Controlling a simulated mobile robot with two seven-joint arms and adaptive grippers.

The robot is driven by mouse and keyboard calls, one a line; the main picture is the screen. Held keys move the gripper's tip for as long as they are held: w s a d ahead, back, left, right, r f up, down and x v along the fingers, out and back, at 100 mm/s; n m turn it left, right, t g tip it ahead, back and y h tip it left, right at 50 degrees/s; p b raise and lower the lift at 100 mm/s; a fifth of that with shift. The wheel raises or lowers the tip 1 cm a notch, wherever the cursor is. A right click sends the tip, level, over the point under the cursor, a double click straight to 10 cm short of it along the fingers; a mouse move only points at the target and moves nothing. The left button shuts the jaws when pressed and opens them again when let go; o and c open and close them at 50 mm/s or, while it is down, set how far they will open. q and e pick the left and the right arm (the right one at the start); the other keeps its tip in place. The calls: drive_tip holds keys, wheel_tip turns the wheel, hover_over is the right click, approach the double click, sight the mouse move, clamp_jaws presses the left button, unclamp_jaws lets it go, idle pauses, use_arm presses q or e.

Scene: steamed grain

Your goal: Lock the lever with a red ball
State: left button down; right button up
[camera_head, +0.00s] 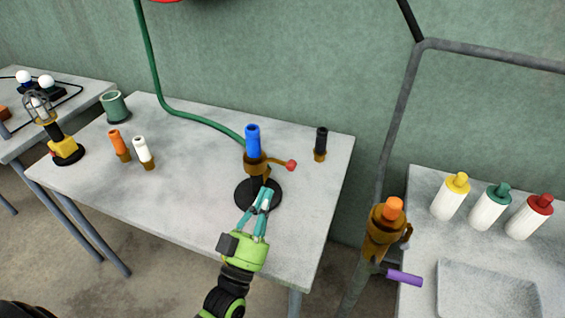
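The lever with a red ball (291,165) sticks out to the right from a brown collar (254,166) on a stand with a black round base (244,196). A blue cylinder (252,140) stands upright in the top of the collar. My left gripper (265,194), with teal fingers and a green body, is in front of the stand, below and left of the red ball. Its fingertips overlap the stand's lower part in the picture; contact cannot be told. Its fingers look close together at the tips, but whether they are shut is unclear. My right gripper is not in view.
Orange (119,145) and white (143,152) pieces stand to the left, with a green cup (115,107) behind. A green hose (180,115) runs to the stand. A pipe with an orange-topped valve (384,232) rises at right.

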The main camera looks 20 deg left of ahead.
use_arm(q)
wheel_tip(320, 180, up, 6)
drive_tip(key=f+p, duration=0.1)
drive_tip(key=p, duration=0.2)
hover_over(282, 162)
drive_tip(key=s+d, duration=0.1)
drive_tip(key=s, duration=0.2)
drive_tip(key=shift+w+a+f, duration=0.1)
drive_tip(key=shift+w+f, duration=0.15)
drive_tip(key=shift+f, duration=0.75)
drive_tip(key=shift+w+a+f, duration=0.1)
drive_tip(key=shift+w+f, duration=0.1)
drive_tip(key=shift+f, duration=0.8)
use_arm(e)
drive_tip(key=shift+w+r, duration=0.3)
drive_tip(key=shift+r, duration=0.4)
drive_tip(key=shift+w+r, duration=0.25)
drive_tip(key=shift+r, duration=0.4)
